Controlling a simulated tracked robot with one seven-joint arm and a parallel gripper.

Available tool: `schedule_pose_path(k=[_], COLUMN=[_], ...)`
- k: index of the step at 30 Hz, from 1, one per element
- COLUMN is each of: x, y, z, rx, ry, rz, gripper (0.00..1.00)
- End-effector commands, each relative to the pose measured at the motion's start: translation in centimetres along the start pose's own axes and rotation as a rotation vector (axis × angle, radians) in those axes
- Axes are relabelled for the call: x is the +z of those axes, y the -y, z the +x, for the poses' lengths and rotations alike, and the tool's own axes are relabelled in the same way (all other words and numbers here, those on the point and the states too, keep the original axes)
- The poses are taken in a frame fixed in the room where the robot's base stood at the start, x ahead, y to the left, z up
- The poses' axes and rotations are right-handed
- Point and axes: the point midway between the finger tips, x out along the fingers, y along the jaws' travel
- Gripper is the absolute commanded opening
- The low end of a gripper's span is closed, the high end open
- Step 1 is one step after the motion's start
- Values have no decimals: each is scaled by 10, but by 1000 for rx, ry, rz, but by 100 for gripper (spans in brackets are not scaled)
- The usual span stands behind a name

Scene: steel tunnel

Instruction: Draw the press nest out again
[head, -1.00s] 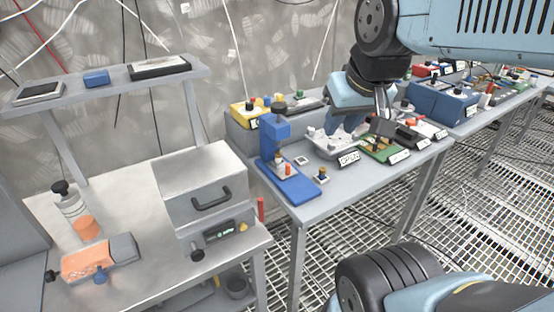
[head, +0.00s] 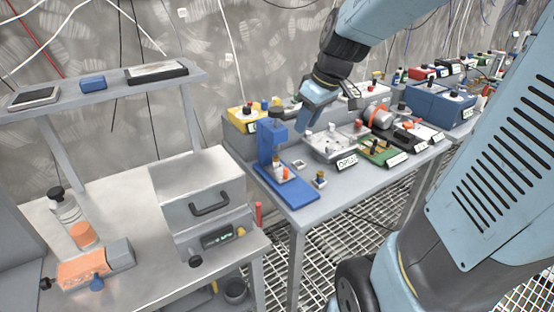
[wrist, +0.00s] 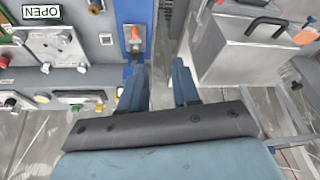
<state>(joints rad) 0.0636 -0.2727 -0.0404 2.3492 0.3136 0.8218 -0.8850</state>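The blue press (head: 273,150) stands on the grey bench, with its upright at the back and a long flat blue base towards the front. On the base sits a small nest holding an orange and metallic part (head: 280,172). In the wrist view the blue base (wrist: 128,14) and the orange-topped part (wrist: 135,36) lie just beyond the left finger. My gripper (head: 304,122) is above the bench, right of the press upright. In the wrist view my gripper (wrist: 160,85) has its two blue fingers apart with nothing between them.
A grey lidded box with a black handle (head: 210,208) stands on the left table. A plate marked OPEN (head: 346,162) and several small fixtures stand right of the press. A gap separates the tables.

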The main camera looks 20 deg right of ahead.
Motion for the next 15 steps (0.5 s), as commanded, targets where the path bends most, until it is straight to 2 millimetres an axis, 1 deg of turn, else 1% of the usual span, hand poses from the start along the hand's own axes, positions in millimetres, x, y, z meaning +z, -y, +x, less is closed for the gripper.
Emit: schedule_pose_path(k=[1,6,12,15], x=[-5,-19,-28,-30], y=[-10,-38,-72,-85], z=[12,49,97,117], rx=[-21,-79,-133,-150], ry=[7,5,-8,-16], rz=[-32,-168,-315,-377], gripper=[31,31,31,31])
